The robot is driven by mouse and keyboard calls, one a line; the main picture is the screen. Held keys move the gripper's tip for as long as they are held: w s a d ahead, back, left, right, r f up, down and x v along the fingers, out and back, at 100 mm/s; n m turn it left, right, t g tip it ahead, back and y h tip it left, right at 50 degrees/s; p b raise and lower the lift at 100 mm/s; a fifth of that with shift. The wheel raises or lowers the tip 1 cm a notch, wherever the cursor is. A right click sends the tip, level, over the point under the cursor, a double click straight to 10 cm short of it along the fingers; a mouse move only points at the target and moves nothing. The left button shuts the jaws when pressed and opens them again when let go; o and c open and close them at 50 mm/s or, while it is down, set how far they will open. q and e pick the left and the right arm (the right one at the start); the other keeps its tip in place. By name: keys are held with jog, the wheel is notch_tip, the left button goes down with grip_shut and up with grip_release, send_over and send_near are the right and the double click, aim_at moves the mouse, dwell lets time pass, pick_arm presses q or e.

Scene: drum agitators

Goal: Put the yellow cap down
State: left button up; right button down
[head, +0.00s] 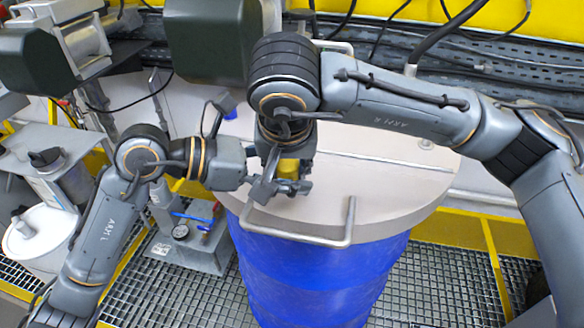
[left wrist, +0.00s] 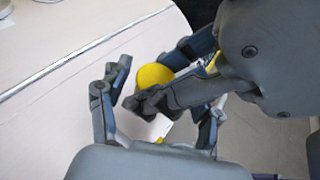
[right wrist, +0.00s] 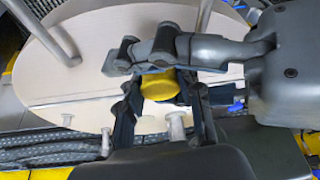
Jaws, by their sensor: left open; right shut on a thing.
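The yellow cap (head: 288,168) is held in my right gripper (head: 290,172), above the pale drum lid (head: 400,178). The cap also shows in the left wrist view (left wrist: 152,77) and in the right wrist view (right wrist: 159,86), between the right fingers. My left gripper (head: 266,184) is open and comes in from the left, close beside the cap and the right fingers. In the wrist views the two grippers overlap, so I cannot tell whether the left fingers touch the cap. The gap between cap and lid is not clear.
The lid lies on a blue drum (head: 310,275) and carries bent metal handles (head: 345,225). A small blue item (head: 229,107) is at the lid's far left. A pump unit with a gauge (head: 185,245) stands left of the drum. The lid's right side is clear.

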pick_arm(q)
jog(key=shift+w+d+f, duration=0.1)
jog(key=shift+d+f, duration=0.05)
jog(key=shift+d, duration=0.15)
jog(key=c, duration=1.2)
jog(key=shift+c, duration=0.2)
pick_arm(e)
jog(key=c, duration=0.9)
grip_release()
jog(key=shift+w, duration=0.1)
pick_arm(q)
jog(key=shift+s, duration=0.2)
grip_shut()
pick_arm(e)
jog(key=shift+o, duration=0.5)
pick_arm(q)
jog(key=shift+d, duration=0.1)
pick_arm(e)
jog(key=shift+r, duration=0.1)
